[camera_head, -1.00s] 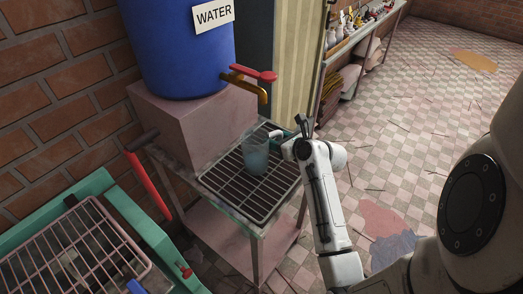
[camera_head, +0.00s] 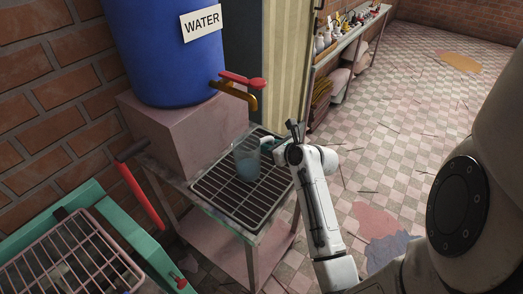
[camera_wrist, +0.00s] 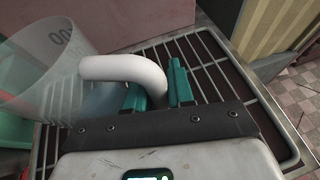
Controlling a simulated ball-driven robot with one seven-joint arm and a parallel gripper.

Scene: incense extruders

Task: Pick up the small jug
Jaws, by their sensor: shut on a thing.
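The small jug (camera_head: 246,164) is a clear, bluish measuring jug with a white handle. In the head view it is over the wire rack below the tap, left of my gripper (camera_head: 290,143). In the wrist view the jug (camera_wrist: 55,75) is at the left, with dark markings on its wall. Its white handle (camera_wrist: 120,68) curves down between the teal fingers of my gripper (camera_wrist: 157,92), which is shut on it. I cannot tell whether the jug's base touches the rack.
A blue water barrel (camera_head: 165,60) with a brass, red-handled tap (camera_head: 240,92) stands on a pink block (camera_head: 180,135) behind. A teal frame with a grille (camera_head: 70,262) is at lower left. Tiled floor lies right.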

